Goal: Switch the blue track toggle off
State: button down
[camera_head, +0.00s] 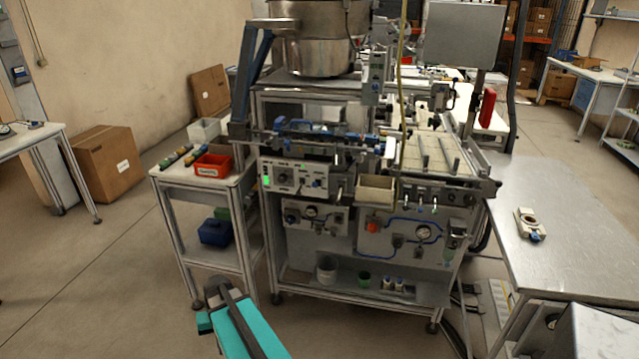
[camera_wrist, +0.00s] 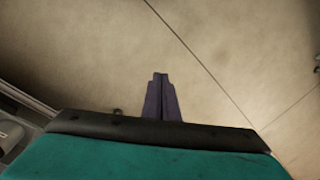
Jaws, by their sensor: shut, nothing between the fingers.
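The control box (camera_head: 293,178) sits on the front of the machine, below the blue track parts. It has a lit green indicator, a dark round knob and small switches at its right side. I cannot make out which small switch is the blue track toggle, or its position. My gripper (camera_wrist: 161,80) is shut and empty in the wrist view, with bare floor beyond its fingers. In the head view my teal arm is low at the bottom, in front of the machine and well apart from the control box.
A side table at left holds a red bin (camera_head: 213,165); a blue case (camera_head: 216,232) is on its lower shelf. A metal table (camera_head: 560,235) stands at right. The floor at front left is clear.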

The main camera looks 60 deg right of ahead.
jog(key=w+d+r+m+t+h+b, duration=0.1)
jog(key=d+r+m+t, duration=0.15)
jog(key=d+r, duration=0.9)
jog(key=w+d+r+m+t+h, duration=0.1)
jog(key=d+r+m+t+h, duration=0.15)
jog(key=d+r, duration=0.9)
jog(key=s+d+r+m+h+b, duration=0.1)
jog(key=s+d+r+m+h, duration=0.1)
jog(key=s+d+r, duration=0.6)
jog(key=s+d+r+m+t+h, duration=0.1)
jog(key=s+d+r, duration=0.6)
jog(key=d+r, duration=0.7)
notch_tip(320, 180, up, 2)
jog(key=shift+s+m+t+h+b, duration=0.35)
jog(key=shift+m+h, duration=0.3)
jog(key=shift+m, duration=0.55)
jog(key=p, duration=0.3)
send_over(316, 184)
jog(key=s, duration=0.4)
notch_tip(316, 184, down, 8)
jog(key=shift+w+a+f, duration=0.2)
jog(key=shift+w+f, duration=0.2)
jog(key=shift+f, duration=0.15)
jog(key=shift+w+a+f, duration=0.15)
jog(key=shift+w+f, duration=0.25)
jog(key=shift+f, duration=0.1)
